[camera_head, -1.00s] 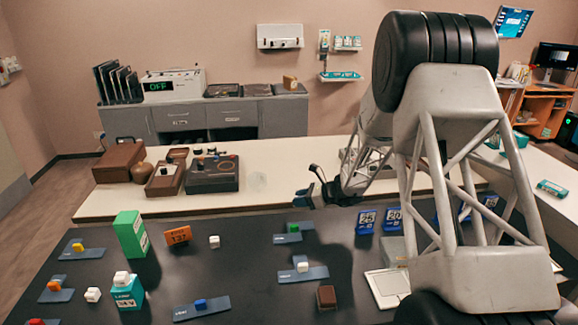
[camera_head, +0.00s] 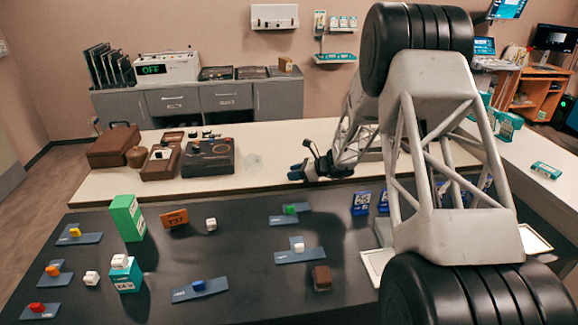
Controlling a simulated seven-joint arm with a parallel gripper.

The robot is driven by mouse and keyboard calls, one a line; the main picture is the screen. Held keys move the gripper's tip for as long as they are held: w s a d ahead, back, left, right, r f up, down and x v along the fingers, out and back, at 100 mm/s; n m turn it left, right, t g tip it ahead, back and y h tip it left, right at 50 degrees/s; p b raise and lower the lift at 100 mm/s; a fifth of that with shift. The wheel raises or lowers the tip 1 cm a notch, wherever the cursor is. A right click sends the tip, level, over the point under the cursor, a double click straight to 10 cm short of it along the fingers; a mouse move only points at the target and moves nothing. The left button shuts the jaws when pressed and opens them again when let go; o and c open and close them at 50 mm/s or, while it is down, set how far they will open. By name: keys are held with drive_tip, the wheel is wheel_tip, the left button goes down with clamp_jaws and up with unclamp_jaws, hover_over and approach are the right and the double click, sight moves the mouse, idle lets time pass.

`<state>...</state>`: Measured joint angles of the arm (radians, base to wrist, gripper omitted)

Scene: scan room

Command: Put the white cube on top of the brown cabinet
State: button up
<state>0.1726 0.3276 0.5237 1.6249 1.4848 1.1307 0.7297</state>
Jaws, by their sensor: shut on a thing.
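My gripper (camera_head: 297,174) is in the air near the front edge of the white table, at the middle of the picture. Its jaws are seen small and side-on, and I cannot make out what they hold. White cubes stand on the black table: one alone (camera_head: 211,224), one at the left (camera_head: 91,278), one on a teal box (camera_head: 119,261) and one on a blue card (camera_head: 298,243). A small brown block (camera_head: 321,278) stands at the front. A brown box (camera_head: 113,146) lies on the white table at the left. I cannot tell which brown thing is the cabinet.
A tall green box (camera_head: 127,217) and an orange sign (camera_head: 174,218) stand on the black table (camera_head: 235,255). A dark case (camera_head: 208,157) and a brown open tray (camera_head: 160,165) lie on the white table (camera_head: 255,150). Blue cards with coloured blocks are spread around.

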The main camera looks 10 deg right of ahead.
drive_tip(key=w, duration=0.8)
drive_tip(key=w+f, duration=0.1)
drive_tip(key=w, duration=0.2)
drive_tip(key=shift+w+a, duration=0.1)
drive_tip(key=shift+w, duration=0.3)
drive_tip(key=shift+f, duration=1.75)
drive_tip(key=shift+f, duration=0.2)
drive_tip(key=o, duration=0.9)
drive_tip(key=shift+r, duration=0.2)
drive_tip(key=v, duration=1.2)
